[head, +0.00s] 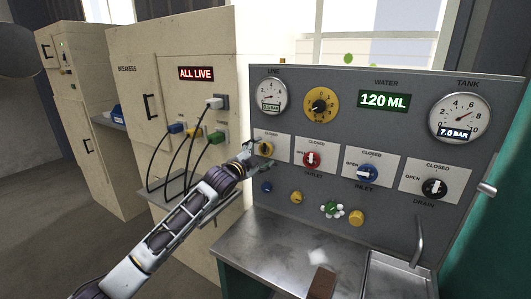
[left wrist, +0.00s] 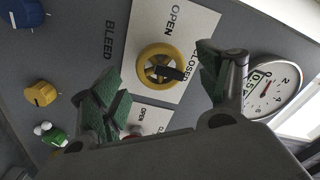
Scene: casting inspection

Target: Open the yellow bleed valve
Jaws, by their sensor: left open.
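The yellow bleed valve (head: 267,149) is a round knob on a white plate at the left of the grey panel. In the left wrist view the valve (left wrist: 149,55) shows a yellow ring with a dark bar across it, pointing roughly toward the CLOSED mark. The words OPEN and BLEED are beside it. My left gripper (head: 257,150) is at the valve in the head view and covers part of it. In the left wrist view its green-padded fingers (left wrist: 165,88) are spread wide, one on each side of the valve. I cannot tell whether they touch it. My right gripper is not in view.
A gauge (head: 271,97) is above the bleed valve. Small coloured knobs, including a yellow one (head: 356,218), are below. A breaker cabinet (head: 170,80) with cables stands left; a steel counter (head: 290,250) is beneath.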

